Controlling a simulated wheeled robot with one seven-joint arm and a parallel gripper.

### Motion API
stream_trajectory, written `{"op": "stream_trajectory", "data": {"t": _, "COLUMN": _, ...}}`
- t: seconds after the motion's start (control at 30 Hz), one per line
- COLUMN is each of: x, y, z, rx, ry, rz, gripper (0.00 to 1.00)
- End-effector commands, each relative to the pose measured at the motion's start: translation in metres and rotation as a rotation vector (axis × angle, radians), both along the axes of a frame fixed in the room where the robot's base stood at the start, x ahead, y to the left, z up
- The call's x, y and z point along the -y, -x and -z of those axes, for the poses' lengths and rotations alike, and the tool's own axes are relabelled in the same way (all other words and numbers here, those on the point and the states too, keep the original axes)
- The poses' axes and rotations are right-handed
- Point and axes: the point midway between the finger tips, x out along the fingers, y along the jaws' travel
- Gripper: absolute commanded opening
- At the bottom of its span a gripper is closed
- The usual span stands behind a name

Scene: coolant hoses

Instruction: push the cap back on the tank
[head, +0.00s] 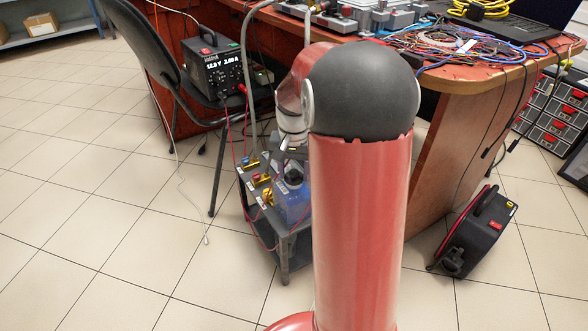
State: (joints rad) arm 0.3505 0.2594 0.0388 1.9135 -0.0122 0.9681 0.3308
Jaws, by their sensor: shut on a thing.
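The blue tank (291,205) stands on a low dark cart, left of my red arm and partly hidden by it. The dark round cap (293,175) shows at the tank's top, just under my gripper (293,161). My gripper points down and is shut on the cap. My arm hides part of the jaws, and the view is too small to tell whether the cap is seated or just above the neck.
The low cart (284,252) carries red, yellow and blue fittings (261,181) with thin red hoses or leads. A chair (160,60) with a black power supply (215,68) stands behind left. A red-topped desk (470,75) is behind right. A black case (474,232) stands on the floor right.

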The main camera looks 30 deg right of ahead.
Motion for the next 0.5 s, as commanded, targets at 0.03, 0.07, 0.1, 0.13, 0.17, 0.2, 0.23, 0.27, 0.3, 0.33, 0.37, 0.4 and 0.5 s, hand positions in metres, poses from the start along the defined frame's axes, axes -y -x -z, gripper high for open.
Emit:
{"op": "stream_trajectory", "data": {"t": 0.03, "x": -0.0001, "y": 0.0, "z": 0.0001, "rx": 0.0, "ry": 0.0, "rz": 0.0, "gripper": 0.23}}
{"op": "stream_trajectory", "data": {"t": 0.07, "x": -0.0001, "y": 0.0, "z": 0.0002, "rx": 0.0, "ry": 0.0, "rz": 0.0, "gripper": 0.23}}
{"op": "stream_trajectory", "data": {"t": 0.1, "x": -0.0001, "y": 0.0, "z": 0.0003, "rx": 0.0, "ry": 0.0, "rz": 0.0, "gripper": 0.23}}
{"op": "stream_trajectory", "data": {"t": 0.13, "x": -0.0001, "y": 0.0, "z": 0.0003, "rx": 0.0, "ry": 0.0, "rz": 0.0, "gripper": 0.23}}
{"op": "stream_trajectory", "data": {"t": 0.17, "x": -0.0001, "y": 0.0, "z": 0.0003, "rx": 0.0, "ry": 0.0, "rz": 0.0, "gripper": 0.23}}
{"op": "stream_trajectory", "data": {"t": 0.2, "x": -0.0001, "y": 0.0, "z": 0.0003, "rx": 0.0, "ry": 0.0, "rz": 0.0, "gripper": 0.23}}
{"op": "stream_trajectory", "data": {"t": 0.23, "x": -0.0001, "y": 0.0, "z": 0.0003, "rx": 0.0, "ry": 0.0, "rz": 0.0, "gripper": 0.23}}
{"op": "stream_trajectory", "data": {"t": 0.27, "x": -0.0001, "y": 0.0, "z": 0.0003, "rx": 0.0, "ry": 0.0, "rz": 0.0, "gripper": 0.49}}
{"op": "stream_trajectory", "data": {"t": 0.3, "x": -0.0001, "y": 0.0, "z": 0.0003, "rx": 0.0, "ry": 0.0, "rz": 0.0, "gripper": 0.54}}
{"op": "stream_trajectory", "data": {"t": 0.33, "x": -0.0001, "y": 0.0, "z": 0.0003, "rx": 0.0, "ry": 0.0, "rz": 0.0, "gripper": 0.58}}
{"op": "stream_trajectory", "data": {"t": 0.37, "x": -0.0001, "y": 0.0, "z": 0.0003, "rx": -0.001, "ry": -0.001, "rz": 0.0, "gripper": 0.62}}
{"op": "stream_trajectory", "data": {"t": 0.4, "x": -0.0001, "y": 0.0, "z": 0.0003, "rx": -0.001, "ry": -0.001, "rz": 0.0, "gripper": 0.67}}
{"op": "stream_trajectory", "data": {"t": 0.5, "x": -0.0002, "y": 0.0001, "z": 0.0003, "rx": -0.001, "ry": -0.001, "rz": 0.0, "gripper": 0.7}}
